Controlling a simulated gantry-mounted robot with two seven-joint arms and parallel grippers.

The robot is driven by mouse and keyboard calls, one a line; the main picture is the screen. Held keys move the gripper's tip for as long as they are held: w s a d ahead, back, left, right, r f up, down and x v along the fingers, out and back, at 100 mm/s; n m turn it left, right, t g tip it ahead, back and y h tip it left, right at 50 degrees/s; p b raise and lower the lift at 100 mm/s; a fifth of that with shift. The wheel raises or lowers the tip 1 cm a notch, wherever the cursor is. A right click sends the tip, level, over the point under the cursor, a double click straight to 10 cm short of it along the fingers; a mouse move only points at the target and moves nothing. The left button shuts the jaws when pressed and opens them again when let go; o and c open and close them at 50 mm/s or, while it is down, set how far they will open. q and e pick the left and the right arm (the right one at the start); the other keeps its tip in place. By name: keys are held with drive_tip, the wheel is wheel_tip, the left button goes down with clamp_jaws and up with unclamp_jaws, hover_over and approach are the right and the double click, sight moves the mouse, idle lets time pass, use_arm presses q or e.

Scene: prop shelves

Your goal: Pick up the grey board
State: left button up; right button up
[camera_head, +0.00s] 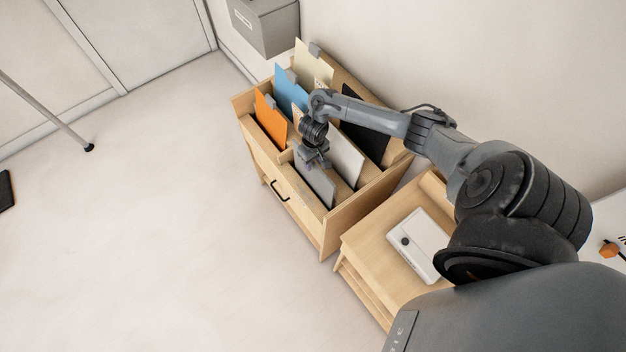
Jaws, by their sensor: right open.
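The grey board (317,185) stands upright, slightly tilted, in the front right compartment of a wooden drawer unit (344,222). My right gripper (311,162) is open at the board's upper left edge, reaching down from above. From this view I cannot tell whether its fingers straddle the board or touch it. The gripper's tips are small and partly hidden by my wrist. My left gripper is not in view.
Other boards stand in the drawer: orange (270,120), blue (290,92), cream (312,64), white (347,157) and black (364,128). A lower wooden cabinet (372,240) with a white device (417,243) stands to the right. The floor at left is mostly clear.

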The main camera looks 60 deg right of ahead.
sight(313, 167)
drive_tip(key=shift+w+f+b, duration=0.1)
drive_tip(key=shift+f+b, duration=0.25)
drive_tip(key=shift+f, duration=1.8)
clamp_jaws()
